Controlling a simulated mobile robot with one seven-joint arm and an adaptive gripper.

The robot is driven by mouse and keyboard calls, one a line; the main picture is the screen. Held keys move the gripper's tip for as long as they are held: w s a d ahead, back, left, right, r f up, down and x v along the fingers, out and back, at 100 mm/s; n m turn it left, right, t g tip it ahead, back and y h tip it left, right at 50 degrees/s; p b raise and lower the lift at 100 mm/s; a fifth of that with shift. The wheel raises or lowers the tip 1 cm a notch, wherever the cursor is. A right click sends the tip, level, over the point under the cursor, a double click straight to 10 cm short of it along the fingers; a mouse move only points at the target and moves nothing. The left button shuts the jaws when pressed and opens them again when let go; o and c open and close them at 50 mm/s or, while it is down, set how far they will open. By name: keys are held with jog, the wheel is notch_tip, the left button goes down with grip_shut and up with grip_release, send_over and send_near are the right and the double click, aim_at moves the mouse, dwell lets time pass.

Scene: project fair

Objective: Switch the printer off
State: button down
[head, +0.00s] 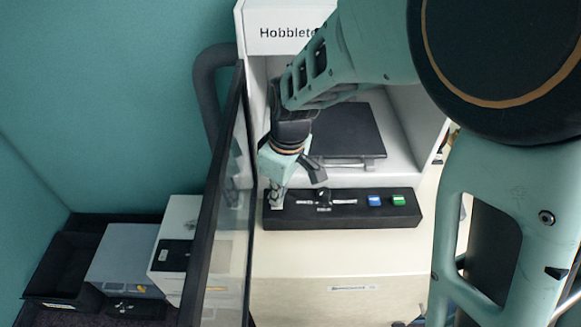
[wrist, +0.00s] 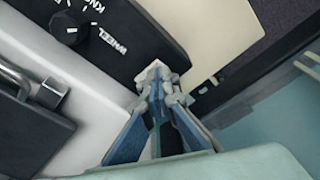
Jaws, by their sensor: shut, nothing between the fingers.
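The printer (head: 292,45) is a white cabinet lettered "Hobblete…", its last letters hidden by my arm. Its black control panel (head: 345,217) runs along the front, with a blue button (head: 374,200), a green button (head: 398,200) and a small knob (head: 323,207). In the wrist view the panel (wrist: 165,35) shows the knob (wrist: 68,28) and the word "WHEEL". My gripper (head: 277,202) is shut and empty, pointing down at the panel's left end. In the wrist view its fingertips (wrist: 157,72) are beside "WHEEL" and hide what lies under them. I cannot tell whether they touch.
The printer's dark-framed glass door (head: 218,215) stands open just left of my gripper. Inside is a dark plate (head: 345,132) with a metal handle. Grey and white boxes (head: 125,258) and a black bin (head: 62,268) stand lower left.

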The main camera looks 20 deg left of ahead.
jog(key=shift+f+b, duration=0.3)
jog(key=shift+f, duration=0.1)
jog(key=shift+r, duration=0.1)
jog(key=shift+r+p, duration=2.4)
jog(key=shift+r, duration=1)
